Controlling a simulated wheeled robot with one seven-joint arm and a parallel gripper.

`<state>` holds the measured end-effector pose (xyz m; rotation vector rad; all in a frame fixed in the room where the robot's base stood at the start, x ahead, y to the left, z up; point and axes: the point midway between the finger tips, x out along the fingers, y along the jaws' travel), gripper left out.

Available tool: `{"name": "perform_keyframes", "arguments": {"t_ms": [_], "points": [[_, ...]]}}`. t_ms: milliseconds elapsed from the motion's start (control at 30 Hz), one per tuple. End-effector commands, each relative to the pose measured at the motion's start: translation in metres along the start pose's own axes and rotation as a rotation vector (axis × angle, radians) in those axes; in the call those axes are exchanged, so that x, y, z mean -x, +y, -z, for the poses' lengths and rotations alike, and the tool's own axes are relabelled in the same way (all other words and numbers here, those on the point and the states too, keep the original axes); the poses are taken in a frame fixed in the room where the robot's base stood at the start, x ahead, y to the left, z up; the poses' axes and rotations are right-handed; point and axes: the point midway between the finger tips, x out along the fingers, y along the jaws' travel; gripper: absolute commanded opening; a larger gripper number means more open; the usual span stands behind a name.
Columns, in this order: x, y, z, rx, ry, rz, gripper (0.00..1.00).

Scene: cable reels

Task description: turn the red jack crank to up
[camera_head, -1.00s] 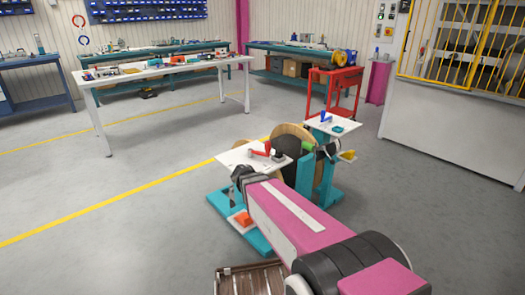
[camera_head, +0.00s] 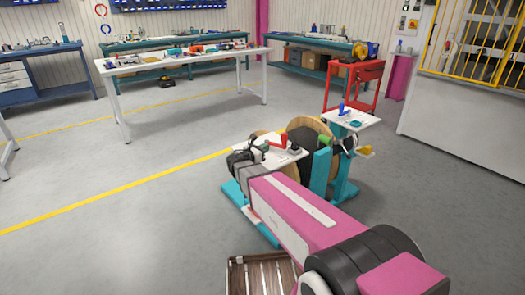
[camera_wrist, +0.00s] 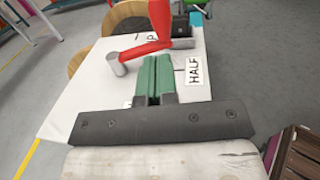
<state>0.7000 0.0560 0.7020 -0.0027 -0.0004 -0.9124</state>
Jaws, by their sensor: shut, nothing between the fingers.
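The red jack crank (camera_head: 276,141) is on a white plate (camera_head: 262,153) atop a teal stand. In the wrist view the crank (camera_wrist: 146,48) has a grey round post at its left end and an upright red grip at its right end. My gripper (camera_wrist: 154,62) is shut and empty, its green fingers together just below the crank arm in the picture. I cannot tell whether they touch it. A "HALF" label (camera_wrist: 194,70) lies right of the fingers. Another label near the crank arm is partly hidden. In the head view my gripper (camera_head: 240,158) is at the plate's left side.
A wooden cable reel (camera_head: 306,132) stands behind the plate. A second white plate (camera_head: 354,118) with a blue handle is to the right. A slatted wooden crate (camera_head: 262,272) lies in front, left of my arm. Open floor lies to the left.

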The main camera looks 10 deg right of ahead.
Motion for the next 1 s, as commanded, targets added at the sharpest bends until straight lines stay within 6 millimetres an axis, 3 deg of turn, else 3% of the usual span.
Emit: {"name": "perform_keyframes", "arguments": {"t_ms": [300, 500, 1000], "points": [[-0.061, 0.000, 0.001, -0.002, 0.001, 0.003, 0.00], [-0.087, 0.000, 0.001, -0.002, 0.001, 0.002, 0.00], [-0.098, 0.000, 0.000, -0.002, 0.002, 0.001, 0.00]]}}
